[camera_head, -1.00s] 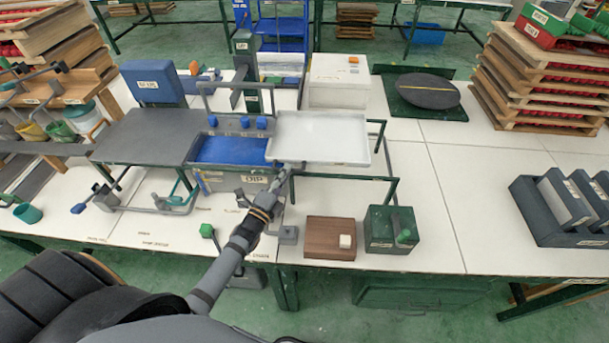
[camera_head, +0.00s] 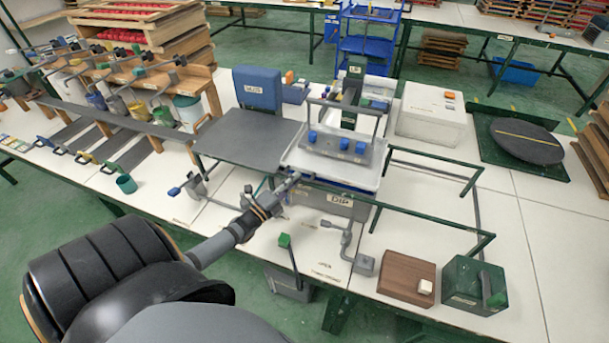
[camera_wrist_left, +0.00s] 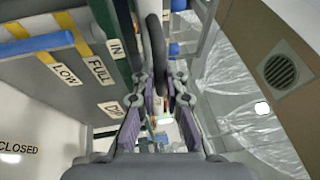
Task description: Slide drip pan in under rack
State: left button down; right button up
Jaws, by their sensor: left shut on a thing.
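The drip pan (camera_head: 360,181), a shallow pale grey tray, lies over the dip tank (camera_head: 358,209) marked DIP. The grey rack (camera_head: 336,152) with blue knobs is above it and hides much of its middle; the pan's front and right rims show. My left gripper (camera_head: 293,179) is at the pan's front left corner, shut on what appears to be its handle. In the left wrist view, the gripper's purple-padded fingers (camera_wrist_left: 158,120) are around a dark bar (camera_wrist_left: 156,45); exactly where they touch is unclear. My right gripper is out of view.
Empty green rails (camera_head: 430,215) extend right of the tank. A dark flat plate (camera_head: 245,137) adjoins it on the left. In front are a grey lever (camera_head: 345,240), a green-tipped lever (camera_head: 286,243), a brown block (camera_head: 405,277) and a green box (camera_head: 473,284).

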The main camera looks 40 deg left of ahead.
pick_arm(q)
jog(key=shift+a, duration=0.25)
jog(key=c, duration=1.8)
grip_release()
jog(key=shift+o, duration=0.6)
jog(key=shift+s+a, duration=0.15)
jog(key=shift+a, duration=0.1)
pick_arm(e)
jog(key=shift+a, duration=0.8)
pick_arm(q)
jog(key=s+a+f, duration=0.1)
jog(key=s+f, duration=0.1)
jog(key=s, duration=0.9)
jog(key=shift+s+a, duration=0.2)
jog(key=shift+s, duration=0.2)
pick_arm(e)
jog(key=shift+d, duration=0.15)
